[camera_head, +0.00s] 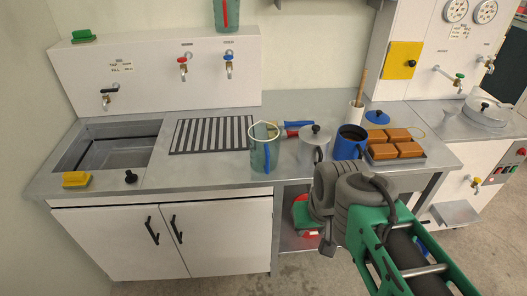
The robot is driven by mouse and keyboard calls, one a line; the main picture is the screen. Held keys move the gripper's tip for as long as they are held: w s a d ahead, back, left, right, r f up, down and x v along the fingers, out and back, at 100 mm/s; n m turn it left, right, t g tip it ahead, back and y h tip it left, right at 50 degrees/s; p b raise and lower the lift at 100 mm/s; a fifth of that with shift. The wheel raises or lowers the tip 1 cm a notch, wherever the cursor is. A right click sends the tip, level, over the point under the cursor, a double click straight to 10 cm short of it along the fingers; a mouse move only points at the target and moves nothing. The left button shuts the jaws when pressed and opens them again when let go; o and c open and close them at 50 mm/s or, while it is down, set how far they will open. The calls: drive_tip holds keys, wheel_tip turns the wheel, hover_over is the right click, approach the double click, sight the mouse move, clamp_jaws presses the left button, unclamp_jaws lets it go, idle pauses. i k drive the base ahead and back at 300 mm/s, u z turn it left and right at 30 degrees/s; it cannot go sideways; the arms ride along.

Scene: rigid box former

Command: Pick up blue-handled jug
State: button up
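A clear greenish jug (258,157) with a pale rim and a blue handle stands upright on the steel counter, just right of the striped drain grating. Its blue handle faces the front. My green and grey arm reaches in from the lower right, with its grey joints to the right of the jug and nearer the camera. The arm is apart from the jug in the picture. I cannot make out my gripper's fingers. A similar jug (227,12) with a red handle stands on top of the white tap panel.
Right of the jug are a lidded metal pot (310,150), a blue mug (350,142) and orange-brown blocks (397,135) on a tray. Red and blue-handled tools (295,124) lie behind. A sink (110,146) and yellow sponge (77,179) are left. The grating (212,134) is clear.

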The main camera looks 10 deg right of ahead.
sight(265, 138)
drive_tip(key=u, duration=3.2)
drive_tip(key=k, duration=0.85)
drive_tip(key=z, duration=1)
drive_tip(key=i, duration=0.5)
